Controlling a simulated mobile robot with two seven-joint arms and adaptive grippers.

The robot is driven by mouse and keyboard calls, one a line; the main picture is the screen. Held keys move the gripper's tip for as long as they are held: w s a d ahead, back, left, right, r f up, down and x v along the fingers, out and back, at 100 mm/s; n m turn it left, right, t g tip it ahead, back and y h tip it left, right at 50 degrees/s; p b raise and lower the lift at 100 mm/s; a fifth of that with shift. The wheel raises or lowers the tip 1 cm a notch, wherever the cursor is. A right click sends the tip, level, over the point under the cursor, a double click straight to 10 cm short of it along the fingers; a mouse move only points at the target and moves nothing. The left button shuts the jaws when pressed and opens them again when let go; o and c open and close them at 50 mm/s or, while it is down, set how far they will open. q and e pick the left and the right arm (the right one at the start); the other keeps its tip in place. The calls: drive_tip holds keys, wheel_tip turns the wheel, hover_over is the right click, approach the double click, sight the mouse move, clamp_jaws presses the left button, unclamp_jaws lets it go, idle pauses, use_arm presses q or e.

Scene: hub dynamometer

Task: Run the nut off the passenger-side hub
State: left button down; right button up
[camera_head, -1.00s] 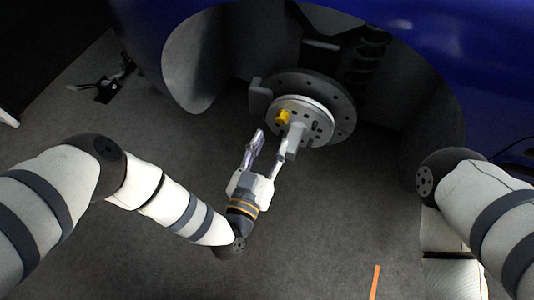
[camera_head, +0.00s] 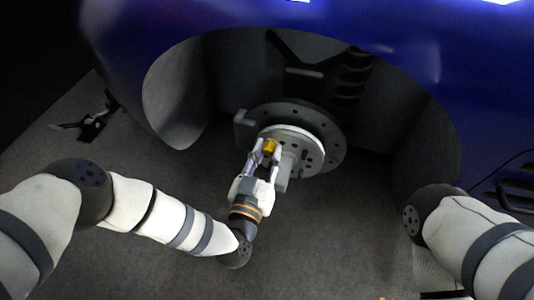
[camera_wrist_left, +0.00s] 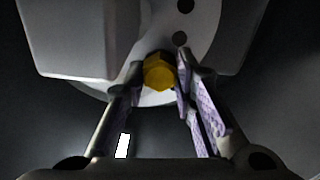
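The yellow hex nut (camera_head: 270,146) is on the face of the hub (camera_head: 295,146) in the wheel well. My left gripper (camera_head: 266,152) reaches up to the hub from below, with one finger on each side of the nut. In the left wrist view the nut (camera_wrist_left: 160,73) fills the gap between the fingertips (camera_wrist_left: 160,78), and the fingers look closed on its sides. The tips partly hide the nut's edges. My right gripper is not in view; only part of my right arm shows at the right.
A dark brake disc (camera_head: 325,125) surrounds the hub, with a caliper block (camera_head: 244,127) at its left. A grey bar-like part (camera_head: 284,172) juts from the hub close to the right finger. The blue car body (camera_head: 420,60) arches above. The floor (camera_head: 330,240) below is clear.

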use_arm(q)
drive_tip(key=n, duration=0.2)
drive_tip(key=n+b, duration=0.1)
drive_tip(key=n, duration=0.1)
drive_tip(key=shift+f, duration=0.25)
drive_tip(key=n+b, duration=0.1)
drive_tip(key=n, duration=0.4)
drive_tip(key=shift+s+f+n, duration=0.1)
drive_tip(key=shift+n, duration=0.3)
drive_tip(key=n+b, duration=0.2)
drive_tip(key=n, duration=0.4)
drive_tip(key=shift+f, duration=0.1)
drive_tip(key=shift+n+b, duration=0.55)
drive_tip(key=shift+n, duration=0.65)
drive_tip(key=shift+r+n, duration=0.3)
drive_tip(key=shift+n, duration=0.2)
drive_tip(key=shift+r, duration=0.15)
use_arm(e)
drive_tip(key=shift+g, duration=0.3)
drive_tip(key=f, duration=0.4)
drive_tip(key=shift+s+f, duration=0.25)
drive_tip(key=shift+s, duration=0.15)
use_arm(q)
drive_tip(key=c, duration=1.5)
unclamp_jaws()
drive_tip(key=shift+s, duration=0.1)
